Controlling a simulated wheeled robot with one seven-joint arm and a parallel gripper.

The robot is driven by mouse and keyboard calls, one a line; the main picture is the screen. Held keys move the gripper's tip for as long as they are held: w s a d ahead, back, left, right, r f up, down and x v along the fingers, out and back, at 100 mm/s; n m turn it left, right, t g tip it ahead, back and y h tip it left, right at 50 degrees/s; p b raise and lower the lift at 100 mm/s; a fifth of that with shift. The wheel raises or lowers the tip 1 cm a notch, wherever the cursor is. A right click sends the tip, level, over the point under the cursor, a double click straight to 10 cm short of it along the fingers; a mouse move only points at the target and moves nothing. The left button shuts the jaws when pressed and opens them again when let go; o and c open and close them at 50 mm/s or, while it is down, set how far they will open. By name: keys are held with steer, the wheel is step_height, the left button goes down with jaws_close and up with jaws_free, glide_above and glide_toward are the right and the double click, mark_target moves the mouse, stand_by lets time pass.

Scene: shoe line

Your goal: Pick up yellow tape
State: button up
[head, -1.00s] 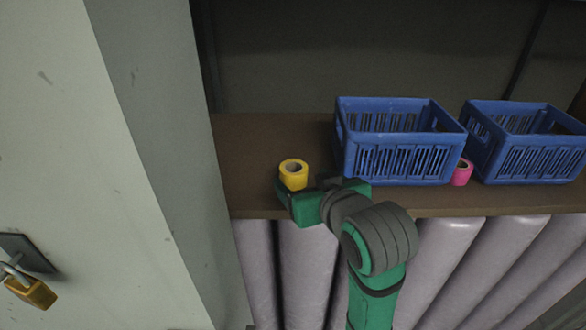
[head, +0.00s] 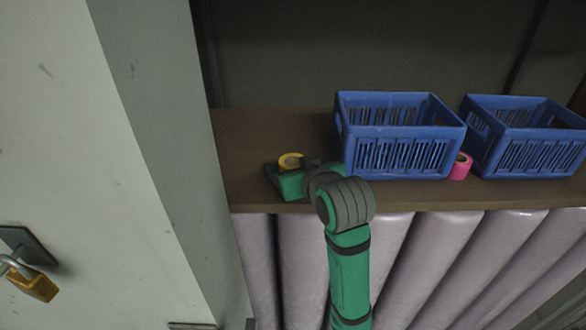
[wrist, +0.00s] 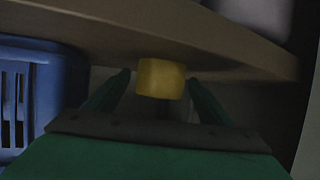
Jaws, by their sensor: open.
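The yellow tape (head: 291,161) is a roll on the brown shelf, left of the nearer blue crate. In the head view my green gripper hides its lower part. In the wrist view the yellow tape (wrist: 161,78) lies ahead, between and slightly beyond the tips of my gripper (wrist: 160,82). The two green fingers are apart, one on each side of it, with gaps visible. My gripper is open and empty.
Two blue crates, a nearer one (head: 398,160) and a right one (head: 525,157), stand on the shelf (head: 240,140). A pink tape roll (head: 461,166) sits between them. A grey panel (head: 165,130) bounds the left side. Rolled pale material (head: 390,245) fills the space below.

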steer(key=shift+c, duration=0.3)
steer(key=c, duration=1)
steer(key=shift+c, duration=0.5)
steer(key=shift+r, duration=0.2)
